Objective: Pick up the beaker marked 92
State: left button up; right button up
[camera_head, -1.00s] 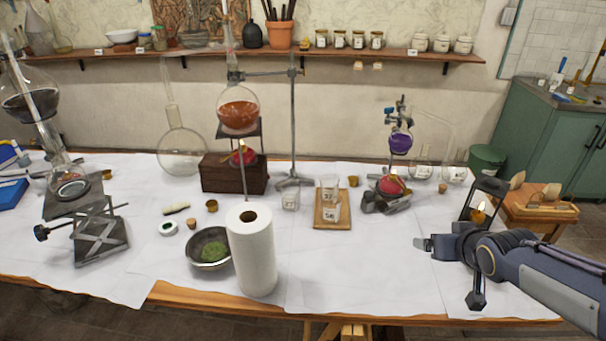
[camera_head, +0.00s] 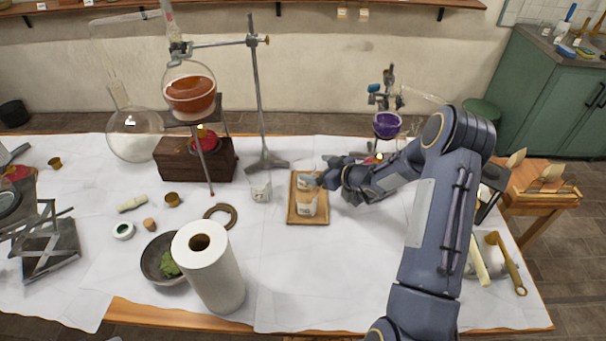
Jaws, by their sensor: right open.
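Two small clear beakers with white labels stand on a wooden tray: a rear beaker (camera_head: 303,184) and a front beaker (camera_head: 308,207). The tray (camera_head: 292,217) lies on the white-covered table. A third labelled beaker (camera_head: 260,191) stands on the cloth just left of the tray. The label numbers are too small to read, so I cannot tell which is 92. My right gripper (camera_head: 314,181) is open, its fingers at the rear beaker from the right and partly covering it. I cannot tell whether they touch it. My left gripper is out of view.
A paper towel roll (camera_head: 212,270) and a dark bowl (camera_head: 157,262) stand at the front left. A metal stand (camera_head: 257,100) rises behind the tray, with an orange-filled flask (camera_head: 190,95) beside it. A purple flask (camera_head: 387,124) is behind my right arm. The cloth before the tray is clear.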

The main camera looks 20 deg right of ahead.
aim_at(298, 164)
jog(key=p+x, duration=0.1)
jog(key=x, duration=0.3)
jog(key=c, duration=1.3)
